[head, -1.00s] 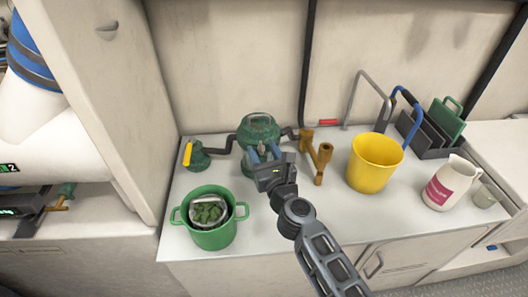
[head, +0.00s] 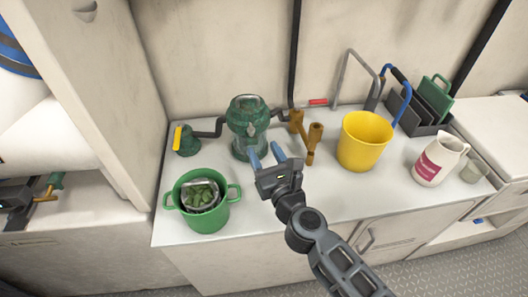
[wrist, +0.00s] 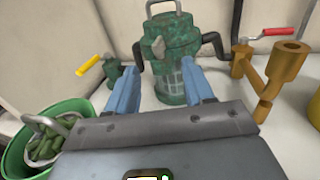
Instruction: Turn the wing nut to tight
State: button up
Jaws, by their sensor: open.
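A green, worn strainer (head: 247,118) with a clear section stands upright at the back of the white counter. In the wrist view the strainer (wrist: 172,60) has a loop handle on top. A small grey wing nut (wrist: 158,46) sits on its upper front, tilted off vertical. My gripper (head: 266,153) is open and empty in front of the strainer. Its blue fingers (wrist: 161,88) are spread, with the strainer's lower body between them in the picture; the wing nut is beyond and above the tips. The wing nut cannot be made out in the head view.
A green pot (head: 205,213) holding a basket of green stuff stands front left. A yellow-handled valve (head: 184,140) is left of the strainer, brown pipe fittings (head: 310,140) right. A yellow bucket (head: 362,143), a white jug (head: 437,160) and a rack (head: 420,108) stand further right.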

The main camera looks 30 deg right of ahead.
aim_at(252, 135)
jog(key=shift+c, duration=0.2)
jog(key=shift+w+r+m+g+h+p, duration=0.15)
jog(key=shift+w+m+h, duration=0.35)
jog(key=shift+w, duration=0.65)
jog(key=shift+w+f+m+g+h+p, duration=0.1)
jog(key=shift+w+m+h, duration=0.2)
jog(key=shift+w+h, duration=0.65)
jog(key=shift+w+r+m+g+h+p, duration=0.15)
jog(key=shift+w+m+h, duration=0.25)
jog(key=shift+w, duration=1)
jog(key=shift+f, duration=0.1)
jog(key=shift+c, duration=0.2)
jog(key=shift+a, duration=0.1)
grip_shut()
